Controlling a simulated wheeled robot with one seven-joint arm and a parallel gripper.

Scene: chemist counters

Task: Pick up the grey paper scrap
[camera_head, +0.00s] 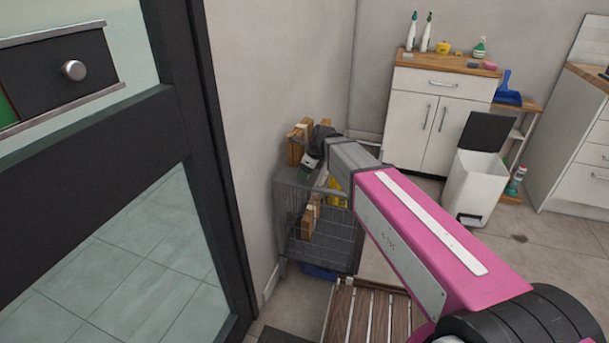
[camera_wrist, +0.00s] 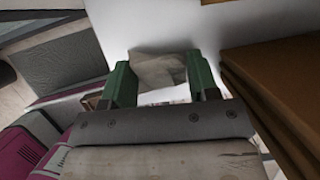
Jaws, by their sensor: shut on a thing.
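The grey paper scrap (camera_wrist: 158,70) is a crumpled, pale grey piece in the wrist view. It sits between the two green fingers of my gripper (camera_wrist: 160,78), which is shut on it. In the head view my gripper (camera_head: 306,170) is over the top of a grey wire cart (camera_head: 325,248) by the wall. The scrap cannot be made out in the head view.
Brown packages (camera_head: 296,147) stand on the cart beside my gripper, and a brown stack (camera_wrist: 282,82) is close at right in the wrist view. A slatted wooden bench (camera_head: 365,312) is in front. A white bin (camera_head: 474,185) with its lid up stands before a white cabinet (camera_head: 430,115).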

